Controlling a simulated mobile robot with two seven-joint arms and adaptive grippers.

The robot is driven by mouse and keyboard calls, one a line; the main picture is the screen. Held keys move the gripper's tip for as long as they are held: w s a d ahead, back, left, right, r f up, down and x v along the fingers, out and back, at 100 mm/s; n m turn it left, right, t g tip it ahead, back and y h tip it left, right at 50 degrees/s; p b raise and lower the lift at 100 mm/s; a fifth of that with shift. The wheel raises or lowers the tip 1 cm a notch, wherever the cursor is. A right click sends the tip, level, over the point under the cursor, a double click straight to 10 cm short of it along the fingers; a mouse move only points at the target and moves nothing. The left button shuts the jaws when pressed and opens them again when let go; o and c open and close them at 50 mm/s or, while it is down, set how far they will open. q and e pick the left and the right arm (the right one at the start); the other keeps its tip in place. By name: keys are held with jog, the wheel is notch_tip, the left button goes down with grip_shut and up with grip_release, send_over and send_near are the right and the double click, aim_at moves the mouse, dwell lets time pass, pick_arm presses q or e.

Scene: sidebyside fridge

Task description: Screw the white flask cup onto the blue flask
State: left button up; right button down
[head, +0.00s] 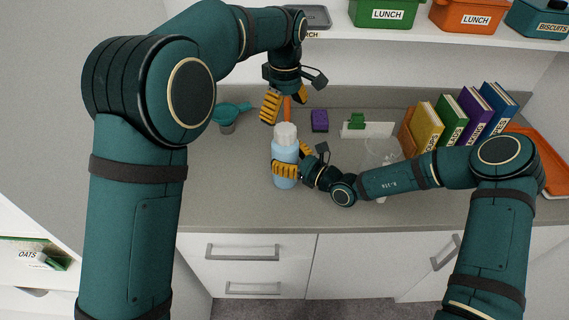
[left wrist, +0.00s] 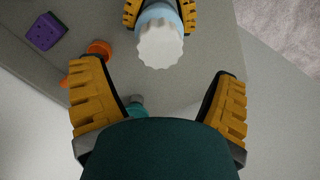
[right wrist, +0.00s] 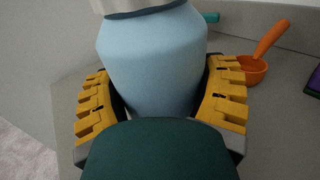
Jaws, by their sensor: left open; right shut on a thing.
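The blue flask (head: 285,165) stands upright on the grey counter, and its pale blue body fills the right wrist view (right wrist: 153,60). The white flask cup (head: 285,133) sits on top of the flask; its ridged top shows in the left wrist view (left wrist: 159,45). I cannot tell how tightly it is seated. My right gripper (head: 286,170) is shut around the flask's body, with one yellow finger on each side. My left gripper (head: 284,107) is open and empty above and behind the cup, its fingers (left wrist: 160,100) apart from it.
A purple block (head: 319,121), a clear container (head: 381,152) and several books (head: 450,118) stand along the back. The front left counter is clear.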

aim_at(285, 128)
pick_arm(q)
jog(key=n, duration=0.3)
jog(key=shift+r+n, duration=0.1)
jog(key=shift+n, duration=0.3)
jog(key=n, duration=0.4)
jog(key=shift+f, duration=3.95)
jog(key=shift+c, duration=0.5)
